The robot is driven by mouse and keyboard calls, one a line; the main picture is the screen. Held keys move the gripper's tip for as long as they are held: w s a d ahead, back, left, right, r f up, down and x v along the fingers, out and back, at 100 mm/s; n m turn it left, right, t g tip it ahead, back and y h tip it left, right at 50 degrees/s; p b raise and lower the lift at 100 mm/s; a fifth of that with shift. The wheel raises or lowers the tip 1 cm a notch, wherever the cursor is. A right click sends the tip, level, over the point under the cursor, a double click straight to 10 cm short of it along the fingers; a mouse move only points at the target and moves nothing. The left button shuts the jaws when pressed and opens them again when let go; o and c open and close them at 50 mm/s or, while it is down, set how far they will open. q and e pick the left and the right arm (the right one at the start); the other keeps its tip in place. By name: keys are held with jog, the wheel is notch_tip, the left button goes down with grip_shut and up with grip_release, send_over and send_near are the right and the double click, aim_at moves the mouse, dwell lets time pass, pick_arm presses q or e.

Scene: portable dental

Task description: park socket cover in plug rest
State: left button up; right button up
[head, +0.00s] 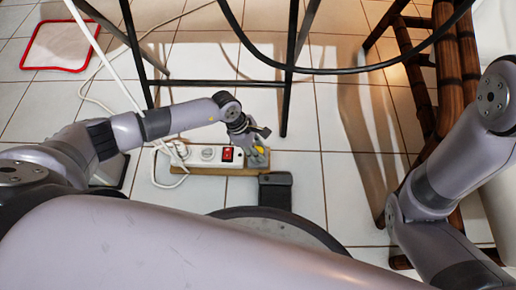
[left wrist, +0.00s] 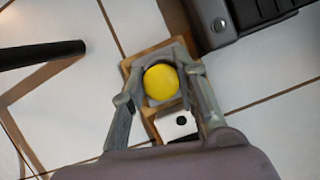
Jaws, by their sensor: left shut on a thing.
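The socket cover is a round yellow cap (left wrist: 161,82). In the left wrist view it sits between the fingers of my left gripper (left wrist: 162,78), which is shut on it. The cap is over the end of a wooden board (left wrist: 134,62), just beyond the end of the white power strip (left wrist: 176,125). A grey rim, perhaps the plug rest, shows around the cap. I cannot tell whether the cap touches it. My right gripper is out of view.
The power strip (head: 207,155) has a red switch (head: 227,154) and a white cord plugged in at its left. A dark box-like object (head: 275,188) stands close to the board's right end. Black metal legs (head: 288,75) and a bamboo chair (head: 440,80) stand behind on tiled floor.

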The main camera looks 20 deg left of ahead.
pick_arm(q)
jog(key=shift+f, duration=0.1)
jog(key=o, duration=1)
